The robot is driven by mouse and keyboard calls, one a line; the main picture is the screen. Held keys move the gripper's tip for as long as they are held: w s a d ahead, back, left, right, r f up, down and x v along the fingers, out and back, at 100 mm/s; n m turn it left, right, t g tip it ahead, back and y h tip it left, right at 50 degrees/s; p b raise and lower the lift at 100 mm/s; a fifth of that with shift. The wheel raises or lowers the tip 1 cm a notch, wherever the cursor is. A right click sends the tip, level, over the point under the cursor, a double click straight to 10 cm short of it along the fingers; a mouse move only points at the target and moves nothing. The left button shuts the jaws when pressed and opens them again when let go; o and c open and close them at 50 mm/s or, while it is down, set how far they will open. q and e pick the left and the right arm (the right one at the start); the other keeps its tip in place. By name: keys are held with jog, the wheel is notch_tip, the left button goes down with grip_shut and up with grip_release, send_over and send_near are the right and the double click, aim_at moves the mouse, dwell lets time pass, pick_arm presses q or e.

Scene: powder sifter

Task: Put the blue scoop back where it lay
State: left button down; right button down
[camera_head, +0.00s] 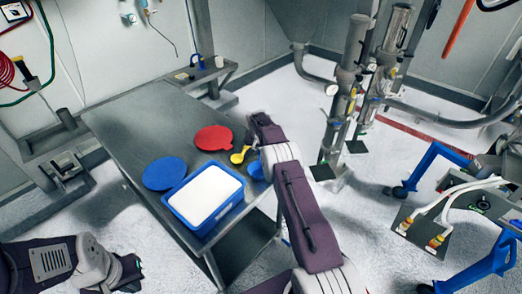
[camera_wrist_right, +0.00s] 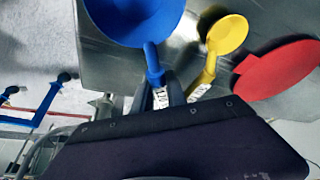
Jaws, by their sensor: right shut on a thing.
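The blue scoop (camera_wrist_right: 135,18) has a round bowl and a short handle. My right gripper (camera_wrist_right: 166,95) is shut on its handle in the right wrist view. In the head view, part of the blue scoop (camera_head: 256,171) shows left of my purple right arm, near the table's right edge; my arm hides the rest and the right fingers. Whether the bowl touches the table is unclear. A yellow scoop (camera_head: 239,156) lies beside it, also in the wrist view (camera_wrist_right: 227,34). My left gripper (camera_head: 130,271) is at the lower left, away from the table; its finger gap is unclear.
The table's far left part is bare. Metal pipework (camera_head: 345,110) stands right of the table.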

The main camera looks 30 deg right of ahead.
jog(key=shift+f+b, duration=0.5)
jog(key=shift+f, duration=0.1)
jog(key=c, duration=1.3)
grip_release()
jog(key=shift+o, duration=0.2)
jog(key=b+v, duration=0.1)
jog(key=v, duration=0.8)
jog(key=shift+b, duration=0.35)
